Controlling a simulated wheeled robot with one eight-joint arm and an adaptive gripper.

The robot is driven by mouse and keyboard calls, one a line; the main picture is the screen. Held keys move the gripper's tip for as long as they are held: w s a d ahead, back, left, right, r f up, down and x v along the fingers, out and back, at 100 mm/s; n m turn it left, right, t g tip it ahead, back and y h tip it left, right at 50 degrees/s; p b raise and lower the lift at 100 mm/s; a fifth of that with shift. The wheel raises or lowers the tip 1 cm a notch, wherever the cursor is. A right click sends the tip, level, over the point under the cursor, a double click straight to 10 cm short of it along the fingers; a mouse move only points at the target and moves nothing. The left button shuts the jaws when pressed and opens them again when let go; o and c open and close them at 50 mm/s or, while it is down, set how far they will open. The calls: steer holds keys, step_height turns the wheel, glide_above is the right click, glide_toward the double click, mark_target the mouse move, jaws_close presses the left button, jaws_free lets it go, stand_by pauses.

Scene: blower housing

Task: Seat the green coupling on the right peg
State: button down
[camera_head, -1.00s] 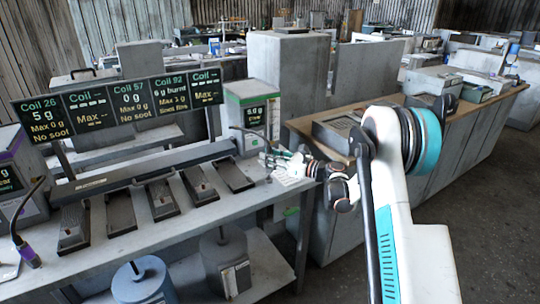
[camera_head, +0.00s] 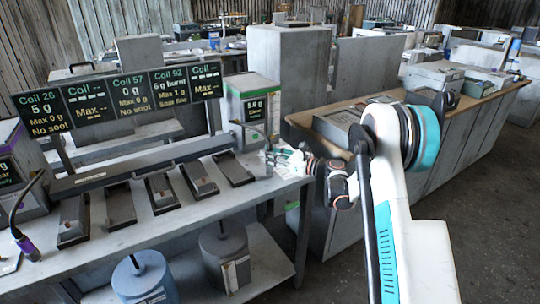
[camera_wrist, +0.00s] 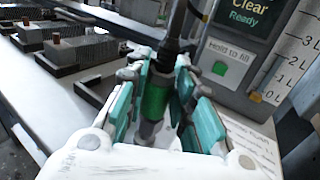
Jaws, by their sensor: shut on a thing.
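The green coupling (camera_wrist: 155,101) is between the teal fingers of my gripper (camera_wrist: 152,92) in the wrist view, upright or slightly tilted. A dark hose (camera_wrist: 178,32) runs up from it, and a grey cylindrical part (camera_wrist: 148,132) shows below it. My gripper is shut on the coupling. In the head view my gripper (camera_head: 279,157) is at the right end of the bench, just in front of the green-topped dispenser (camera_head: 252,112); the coupling is too small to make out there. I cannot pick out the right peg; whether the coupling touches it is hidden.
The dispenser's screen (camera_wrist: 247,15) reads "Clear Ready" above a "Hold to fill" button (camera_wrist: 218,68). Several dark trays (camera_head: 198,176) line the bench (camera_head: 190,213) below the coil display board (camera_head: 125,98). A purple coupling (camera_head: 28,246) lies at the far left. Buckets (camera_head: 146,282) stand below.

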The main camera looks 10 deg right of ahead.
steer(key=shift+f+b, duration=0.6)
steer(key=shift+f, duration=0.25)
steer(key=c, duration=1.3)
jaws_free()
steer(key=v, duration=1.2)
